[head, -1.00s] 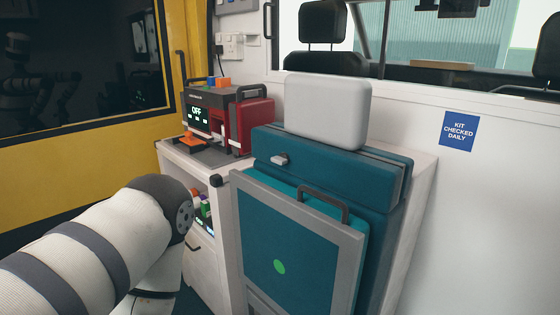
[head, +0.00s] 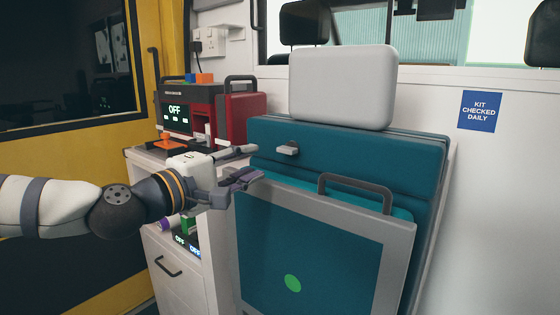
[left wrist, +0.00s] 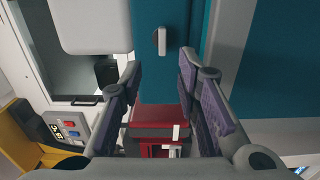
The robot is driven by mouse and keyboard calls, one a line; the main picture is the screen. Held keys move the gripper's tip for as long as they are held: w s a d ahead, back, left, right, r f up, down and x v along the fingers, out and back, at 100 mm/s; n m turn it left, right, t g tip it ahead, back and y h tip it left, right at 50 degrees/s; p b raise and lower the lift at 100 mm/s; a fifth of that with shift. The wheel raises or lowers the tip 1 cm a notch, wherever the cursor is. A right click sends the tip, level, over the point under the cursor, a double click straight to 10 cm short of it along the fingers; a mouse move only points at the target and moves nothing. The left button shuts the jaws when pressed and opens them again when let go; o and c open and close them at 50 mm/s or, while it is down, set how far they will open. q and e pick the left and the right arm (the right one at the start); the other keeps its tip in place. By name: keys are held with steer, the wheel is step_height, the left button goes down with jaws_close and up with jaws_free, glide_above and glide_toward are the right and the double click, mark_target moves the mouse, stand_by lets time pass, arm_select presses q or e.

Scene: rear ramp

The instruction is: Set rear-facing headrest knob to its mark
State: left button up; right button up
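The headrest knob (head: 288,149) is a small light-grey lever on the upper left of the teal seat back (head: 345,150), under the pale grey headrest (head: 342,86). It also shows in the left wrist view (left wrist: 160,41), beyond and between my fingers. I cannot make out its mark. My left gripper (head: 254,164) is open and empty, just left of the knob and apart from it. Its two purple-padded fingers also show in the left wrist view (left wrist: 160,80). My right gripper is in neither view.
A red and grey device (head: 215,108) reading OFF stands on the white cabinet (head: 150,153) behind my left arm. A grey-framed teal panel (head: 320,245) with a dark handle (head: 355,186) and a green dot is in front of the seat back. A blue sign (head: 479,111) is on the right wall.

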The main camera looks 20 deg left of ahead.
mark_target(283, 151)
arm_select(q)
steer(key=b+x, duration=0.1)
steer(key=x, duration=0.9)
steer(key=shift+s+d+f, duration=0.1)
steer(key=shift+f, duration=0.1)
steer(key=shift+c, duration=0.2)
jaws_close()
